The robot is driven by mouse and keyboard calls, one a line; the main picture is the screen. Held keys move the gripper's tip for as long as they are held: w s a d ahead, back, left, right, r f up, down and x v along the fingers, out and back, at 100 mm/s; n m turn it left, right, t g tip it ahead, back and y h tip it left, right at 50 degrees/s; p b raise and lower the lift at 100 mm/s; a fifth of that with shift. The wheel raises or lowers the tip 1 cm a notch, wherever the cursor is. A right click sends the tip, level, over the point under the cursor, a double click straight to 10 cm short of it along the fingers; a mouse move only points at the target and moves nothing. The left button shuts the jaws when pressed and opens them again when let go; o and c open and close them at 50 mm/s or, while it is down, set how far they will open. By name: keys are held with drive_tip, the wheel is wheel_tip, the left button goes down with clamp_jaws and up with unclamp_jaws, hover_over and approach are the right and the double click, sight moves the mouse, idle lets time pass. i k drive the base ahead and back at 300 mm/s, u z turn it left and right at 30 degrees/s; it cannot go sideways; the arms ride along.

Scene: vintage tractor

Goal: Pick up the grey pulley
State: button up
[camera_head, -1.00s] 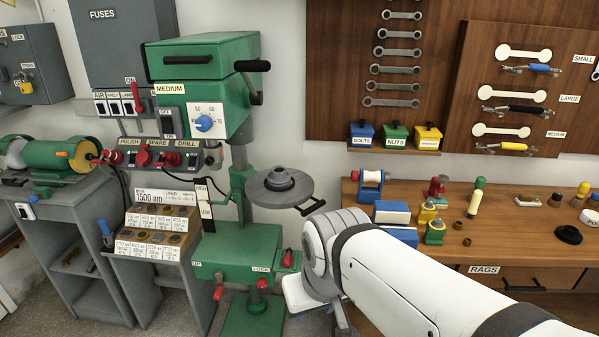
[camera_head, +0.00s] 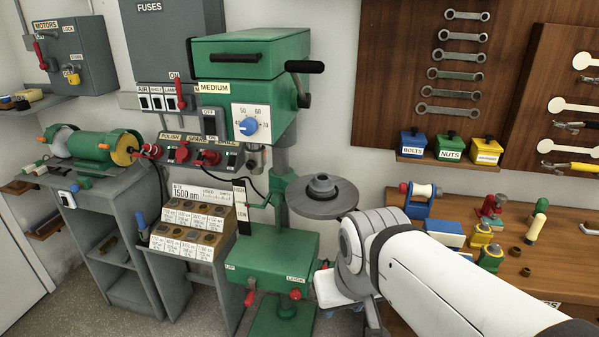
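A dark grey, stepped round part that looks like the grey pulley (camera_head: 321,186) sits on the round grey table (camera_head: 322,207) of the green drill press. It lies flat with a hole in its top, and nothing is touching it from above. My white arm comes in from the lower right, its bent joint just below and right of the drill table. My gripper's fingers are not visible; only wrist parts show below the joint.
The green drill press (camera_head: 250,107) head overhangs behind the round table. A wooden workbench (camera_head: 560,262) with small parts is at right.

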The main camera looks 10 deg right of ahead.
sight(317, 187)
drive_tip(key=i, duration=1.2)
drive_tip(key=z, duration=0.05)
